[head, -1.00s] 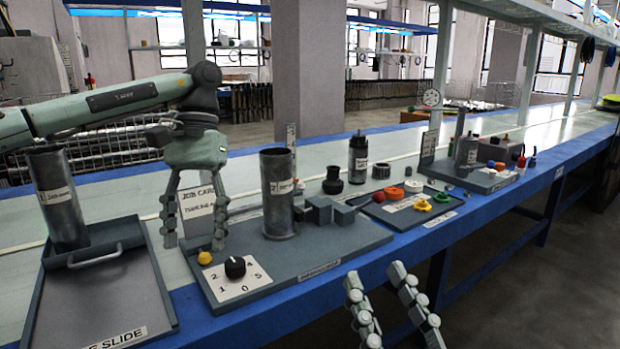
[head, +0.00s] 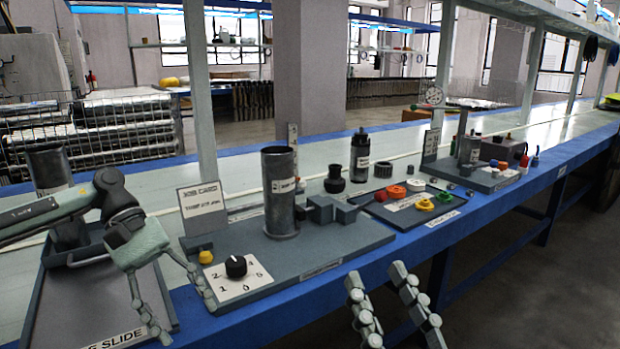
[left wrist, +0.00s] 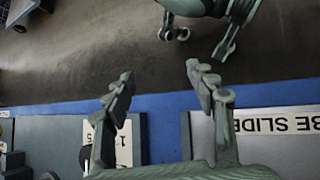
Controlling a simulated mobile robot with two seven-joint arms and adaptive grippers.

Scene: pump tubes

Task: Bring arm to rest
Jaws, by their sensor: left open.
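My left gripper (head: 184,318) is open and empty, its two fingers spread and pointing down. It hangs over the bench's front edge, between the slide tray (head: 100,285) and the dial board (head: 330,255). In the left wrist view its fingers (left wrist: 162,85) are apart with nothing between them, with the blue bench edge behind. My right gripper (head: 376,275) is open and empty in front of the bench, its fingers apart. Its palm is out of the head view. Part of my right arm's gripper seems to show at the top of the left wrist view.
A grey tube (head: 48,170) stands on the slide tray, partly hidden by my left arm. The dial board holds a black knob (head: 236,266), a tall grey cylinder (head: 280,190) and a job card (head: 203,207). A dark parts tray (head: 400,217) lies further right. The floor in front is clear.

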